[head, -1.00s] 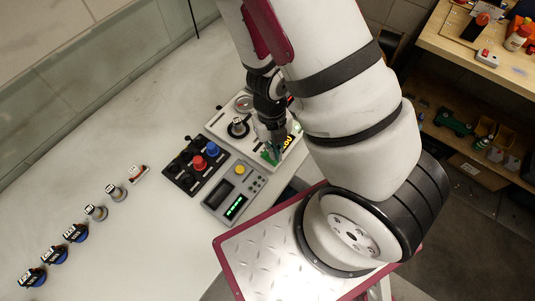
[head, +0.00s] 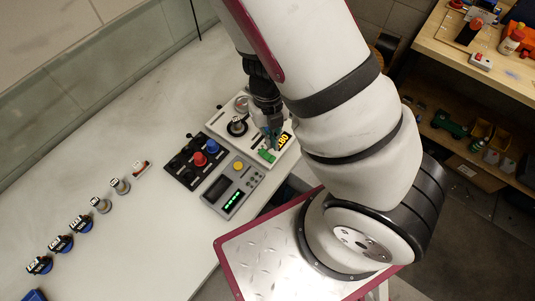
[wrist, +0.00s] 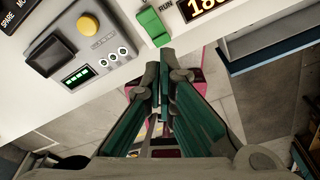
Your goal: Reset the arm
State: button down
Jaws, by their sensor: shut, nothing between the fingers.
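My gripper (head: 271,143) is shut and empty above the white panel (head: 285,150) on the bench. In the wrist view my gripper (wrist: 165,70) has its fingertips together, just below a green rocker switch (wrist: 153,27) marked RUN. The green switch also shows in the head view (head: 266,156). An amber number display (head: 285,139) sits beside it and is partly cut off in the wrist view (wrist: 205,5). I cannot tell whether the fingertips touch the switch.
A grey box (head: 233,188) with a yellow button (head: 238,165) and green display stands beside the panel. A black board (head: 196,161) holds red and blue knobs. Several small parts line the bench at left. A wooden shelf unit (head: 440,62) stands at right.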

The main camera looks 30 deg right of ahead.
dwell(0.3)
jog(key=w+a+r+n+t+y+b, duration=0.1)
jog(key=w+a+r+n+t+y, duration=0.15)
jog(key=r+n, duration=0.6)
jog(key=w+a+r+n+t+y+b, duration=0.1)
jog(key=w+a+r+n+b, duration=0.2)
jog(key=r+n, duration=0.6)
jog(key=s+d+r+n+t+h, duration=0.2)
jog(key=r+n, duration=0.4)
jog(key=n, duration=0.3)
jog(key=s+d+r+n+t+h+b, duration=0.1)
jog(key=s+d+r+n+t, duration=0.1)
jog(key=r+n, duration=0.5)
jog(key=shift+s+d+n+h, duration=0.4)
jog(key=shift+s+n, duration=0.5)
jog(key=shift+n, duration=0.75)
